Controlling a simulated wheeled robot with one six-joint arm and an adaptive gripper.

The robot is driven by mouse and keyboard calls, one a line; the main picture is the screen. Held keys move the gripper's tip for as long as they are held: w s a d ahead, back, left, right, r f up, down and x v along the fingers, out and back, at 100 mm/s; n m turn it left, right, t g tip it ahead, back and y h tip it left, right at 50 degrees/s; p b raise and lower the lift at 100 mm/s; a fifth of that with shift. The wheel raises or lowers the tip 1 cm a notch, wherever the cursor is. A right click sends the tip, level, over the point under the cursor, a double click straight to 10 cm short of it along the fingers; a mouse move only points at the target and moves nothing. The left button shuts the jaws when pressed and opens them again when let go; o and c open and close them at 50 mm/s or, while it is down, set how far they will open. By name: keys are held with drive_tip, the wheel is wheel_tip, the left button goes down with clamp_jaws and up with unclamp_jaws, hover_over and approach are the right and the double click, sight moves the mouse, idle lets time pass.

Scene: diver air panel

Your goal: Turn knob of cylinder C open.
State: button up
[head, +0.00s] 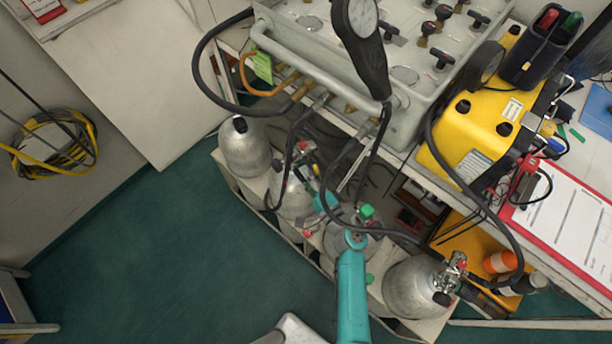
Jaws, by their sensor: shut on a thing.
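Several silver cylinders stand in a row below the panel. I take the third from the left, partly covered by my teal arm, as cylinder C (335,241); no letter is readable. My gripper (357,221) is at its valve, among hoses and small green parts, and is shut on its knob. The fingers and knob are largely hidden by my wrist, so the knob's angle cannot be told. A neighbouring cylinder (289,193) with a red-marked valve stands to the left. Another cylinder (410,287) with a valve (455,270) stands to the right.
A capped cylinder (245,150) stands at the far left of the row. Black hoses hang from the grey panel (320,50) close around my wrist. A yellow case (480,125) and red clipboard (570,215) lie on the bench. Green floor (170,250) is clear at left.

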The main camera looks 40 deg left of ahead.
drive_tip(key=n, duration=0.6)
drive_tip(key=shift+g, duration=0.3)
drive_tip(key=shift+s+n, duration=0.1)
drive_tip(key=shift+n, duration=0.4)
drive_tip(key=o, duration=1.1)
drive_tip(key=shift+o, duration=0.2)
drive_tip(key=shift+d, duration=0.1)
drive_tip(key=v, duration=0.7)
drive_tip(key=shift+d+f, duration=0.1)
drive_tip(key=shift+d, duration=0.05)
drive_tip(key=shift+s, duration=0.15)
